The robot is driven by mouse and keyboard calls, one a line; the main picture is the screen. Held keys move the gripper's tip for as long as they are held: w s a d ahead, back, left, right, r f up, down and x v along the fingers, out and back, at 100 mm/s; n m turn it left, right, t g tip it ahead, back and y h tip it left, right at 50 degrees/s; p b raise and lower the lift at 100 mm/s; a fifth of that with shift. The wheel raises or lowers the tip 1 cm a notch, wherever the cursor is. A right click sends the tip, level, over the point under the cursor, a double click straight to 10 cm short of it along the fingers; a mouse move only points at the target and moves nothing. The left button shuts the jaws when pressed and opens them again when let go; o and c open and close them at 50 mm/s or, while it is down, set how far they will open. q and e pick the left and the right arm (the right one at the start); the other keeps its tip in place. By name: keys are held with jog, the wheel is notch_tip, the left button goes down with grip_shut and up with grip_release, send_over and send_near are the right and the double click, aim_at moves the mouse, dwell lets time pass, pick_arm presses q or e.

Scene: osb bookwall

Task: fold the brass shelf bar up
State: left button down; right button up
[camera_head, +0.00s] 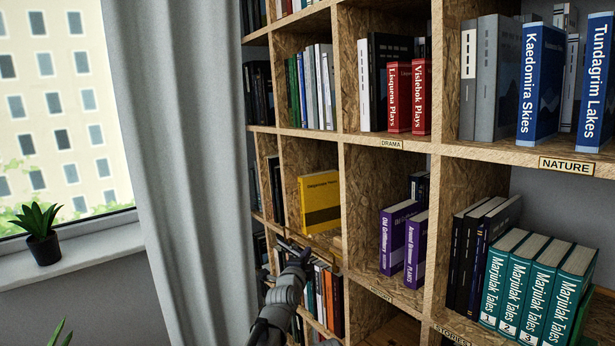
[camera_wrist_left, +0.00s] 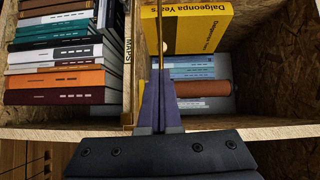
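The brass shelf bar (camera_wrist_left: 160,38) shows in the left wrist view as a thin yellowish line running up the picture from my left fingertips, in front of the yellow book (camera_wrist_left: 187,27). In that view my left gripper (camera_wrist_left: 160,82) has its fingers close together, and the bar runs in line with the seam between them. They look shut on it. In the head view my left gripper (camera_head: 293,247) is at the shelf board edge below the yellow book (camera_head: 320,202). The bar is too small to make out there. My right gripper is not in view.
Packed books (camera_head: 328,298) stand in the compartment below the gripper. Purple books (camera_head: 397,238) stand in the compartment to the right. A board edge with a MAPS label (camera_wrist_left: 128,52) is close beside the fingers. A grey curtain (camera_head: 185,150) hangs to the left.

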pick_arm(q)
jog(key=shift+s+a, duration=0.7)
jog(key=shift+a, duration=0.25)
jog(key=shift+s+a, duration=0.7)
jog(key=shift+a, duration=0.25)
jog(key=s+a+f+n+g, duration=0.3)
jog(key=s+f+n+g, duration=0.5)
jog(key=s+f, duration=0.4)
jog(key=s+a+f+n+g+y, duration=0.2)
jog(key=s+a+f+n+g, duration=0.25)
jog(key=s, duration=0.35)
jog(key=s+a+f+n+g+y, duration=0.2)
jog(key=s+a+f+n+g, duration=0.1)
jog(key=s+a+n, duration=0.4)
jog(key=s+d+r+m+p, duration=0.2)
jog(key=s+d, duration=0.1)
jog(key=d, duration=0.3)
jog(key=s+d+r+m+g+y+p, duration=0.1)
jog(key=s+d+r+m+p, duration=0.1)
jog(key=d, duration=0.4)
jog(key=shift+s+d+r+p, duration=0.3)
jog(key=shift+s+r+p, duration=0.4)
jog(key=shift+s, duration=0.4)
